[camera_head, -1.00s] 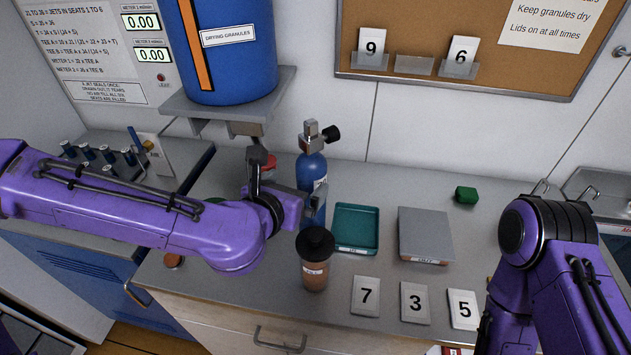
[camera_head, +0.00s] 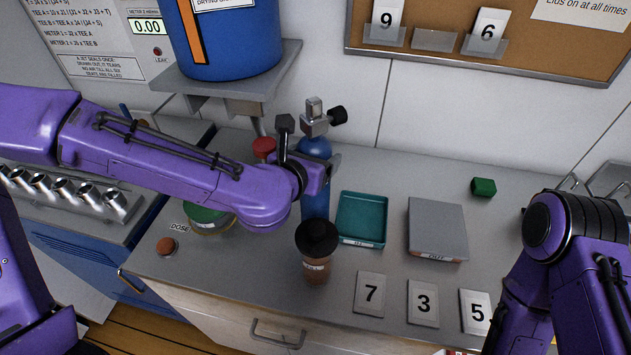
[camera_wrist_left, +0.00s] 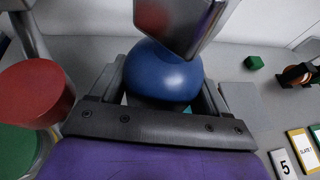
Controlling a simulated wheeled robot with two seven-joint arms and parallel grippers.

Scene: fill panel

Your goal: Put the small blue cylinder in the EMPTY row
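The small blue cylinder (camera_head: 316,194) stands upright on the grey counter, with a metal valve and black knob on top. In the left wrist view its blue dome (camera_wrist_left: 165,75) sits between my left fingers. My left gripper (camera_head: 312,170) is around the upper part of the cylinder, below the valve. Small gaps seem to show beside the cylinder, so the fingers look open; contact is hard to judge. My right arm comes in at the right; its gripper is out of view. No row marked EMPTY can be read.
Near the cylinder are a dark-capped brown bottle (camera_head: 316,262), teal tray (camera_head: 362,237), grey scale-like plate (camera_head: 437,228) and red-topped object (camera_head: 263,147). Number cards (camera_head: 370,294) lie in front. A green block (camera_head: 484,187) is right. Silver tubes (camera_head: 67,190) are left.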

